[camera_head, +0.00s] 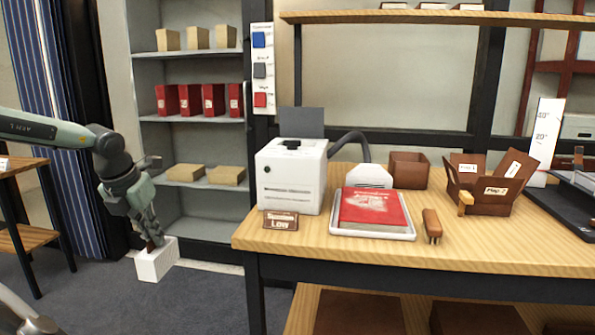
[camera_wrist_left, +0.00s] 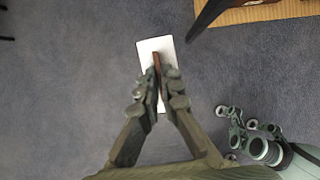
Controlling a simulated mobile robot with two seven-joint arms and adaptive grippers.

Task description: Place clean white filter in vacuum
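A white block-like filter (camera_head: 155,262) with a brown tab hangs at the left of the head view, clear of the table. My left gripper (camera_head: 152,236) is shut on its brown tab. In the left wrist view the fingers (camera_wrist_left: 158,84) pinch the tab, with the white filter (camera_wrist_left: 148,48) beyond them over carpet. The white vacuum (camera_head: 290,178) stands at the table's left end, a dark grey panel upright behind its top and a dark hose (camera_head: 350,140) at its right. What seems to be my right gripper (camera_wrist_left: 240,125) shows at the right of the left wrist view; its fingers are unclear.
The wooden table (camera_head: 420,252) holds a "Lower" sign (camera_head: 281,221), a red-covered item (camera_head: 372,207) on a white tray, a brush (camera_head: 432,226) and brown boxes. Grey shelves (camera_head: 190,125) stand behind my left arm. Carpeted floor is open between arm and table.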

